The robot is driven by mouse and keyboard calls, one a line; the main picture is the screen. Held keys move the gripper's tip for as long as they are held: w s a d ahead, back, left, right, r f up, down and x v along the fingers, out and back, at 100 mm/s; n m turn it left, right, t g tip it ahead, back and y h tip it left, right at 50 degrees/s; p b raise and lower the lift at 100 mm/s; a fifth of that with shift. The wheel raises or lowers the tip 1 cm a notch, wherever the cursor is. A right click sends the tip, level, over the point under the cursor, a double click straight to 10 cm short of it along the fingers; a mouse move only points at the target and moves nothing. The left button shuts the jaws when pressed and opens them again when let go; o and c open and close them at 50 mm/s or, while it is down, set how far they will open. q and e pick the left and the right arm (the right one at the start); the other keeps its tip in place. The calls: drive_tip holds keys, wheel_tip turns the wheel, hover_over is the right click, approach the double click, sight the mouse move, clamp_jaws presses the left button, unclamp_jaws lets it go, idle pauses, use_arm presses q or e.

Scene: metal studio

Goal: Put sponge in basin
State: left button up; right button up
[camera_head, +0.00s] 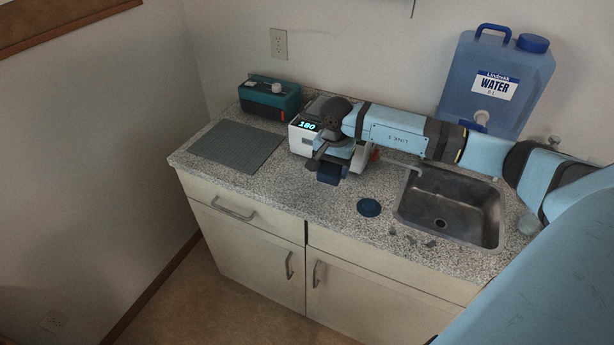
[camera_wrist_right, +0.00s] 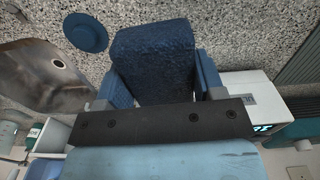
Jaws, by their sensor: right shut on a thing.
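The dark blue sponge (camera_head: 328,174) is held between the fingers of my right gripper (camera_head: 331,160), in front of the white device and over the counter. In the right wrist view the sponge (camera_wrist_right: 153,58) fills the gap between the two blue-padded fingers of the gripper (camera_wrist_right: 160,78). The metal basin (camera_head: 450,205) is set into the counter at the right, apart from the sponge. Part of the basin also shows at the left of the wrist view (camera_wrist_right: 30,72). My left gripper is not in view.
A round blue stopper (camera_head: 369,207) lies on the counter (camera_head: 225,190) left of the basin. A white device with a lit display (camera_head: 308,126) stands behind my gripper. A grey ribbed mat (camera_head: 235,146), a teal box (camera_head: 268,97) and a blue water jug (camera_head: 497,80) are also there.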

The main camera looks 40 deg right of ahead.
drive_tip(key=shift+a, duration=0.1)
drive_tip(key=s+a+r+n+p, duration=0.1)
drive_tip(key=s+a+r+n, duration=0.1)
drive_tip(key=a, duration=0.4)
drive_tip(key=s+a+r+n+p, duration=0.1)
drive_tip(key=s+a+r+n, duration=0.2)
drive_tip(key=a+n, duration=0.3)
drive_tip(key=s+a+r+n+p, duration=0.2)
drive_tip(key=a+r+n, duration=0.1)
drive_tip(key=a+r, duration=0.2)
drive_tip(key=shift+s+a+n, duration=0.25)
drive_tip(key=shift+a+n, duration=0.15)
drive_tip(key=shift+a, duration=0.75)
